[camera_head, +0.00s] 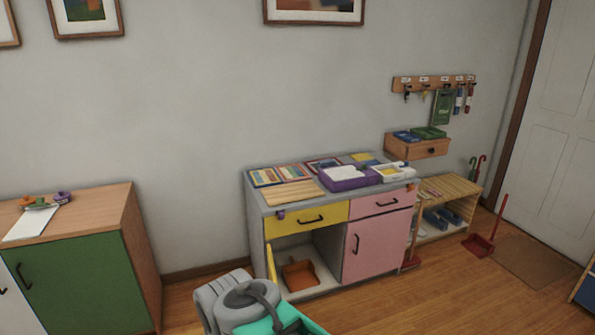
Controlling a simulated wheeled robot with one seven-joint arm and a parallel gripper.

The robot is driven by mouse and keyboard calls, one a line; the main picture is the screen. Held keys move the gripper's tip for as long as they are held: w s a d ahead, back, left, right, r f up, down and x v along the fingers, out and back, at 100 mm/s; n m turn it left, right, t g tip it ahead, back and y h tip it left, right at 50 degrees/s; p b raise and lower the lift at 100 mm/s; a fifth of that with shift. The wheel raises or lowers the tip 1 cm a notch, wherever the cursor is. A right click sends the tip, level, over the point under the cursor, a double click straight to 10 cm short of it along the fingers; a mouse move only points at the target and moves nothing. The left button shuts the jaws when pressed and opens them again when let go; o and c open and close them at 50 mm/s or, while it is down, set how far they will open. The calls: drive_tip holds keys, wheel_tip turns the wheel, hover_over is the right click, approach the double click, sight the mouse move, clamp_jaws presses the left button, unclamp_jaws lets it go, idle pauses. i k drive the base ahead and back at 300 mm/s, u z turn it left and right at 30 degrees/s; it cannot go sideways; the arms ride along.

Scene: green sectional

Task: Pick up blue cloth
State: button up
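I cannot make out a blue cloth for certain. A small blue flat item (405,136) lies on the wall-mounted drawer shelf, left of a green one, and a blue and yellow flat item (364,158) lies at the back of the grey cabinet top. Either is too small to identify. Grey and teal parts of my arm show at the bottom middle, in front of the cabinet. My gripper's fingers are not visible.
The grey cabinet (256,217) has yellow and pink fronts; its lower left compartment is open, with an orange-brown bin (300,274) inside. A purple box (346,178) and boards lie on top. A green-doored cabinet (75,275) stands left, a low wooden rack (452,187) right.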

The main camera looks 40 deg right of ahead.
sight(328, 162)
drive_tip(key=z, duration=0.65)
drive_tip(key=i, duration=0.55)
drive_tip(key=z, duration=1.5)
drive_tip(key=i, duration=1.75)
drive_tip(key=u, duration=0.7)
drive_tip(key=i, duration=1)
drive_tip(key=u, duration=0.85)
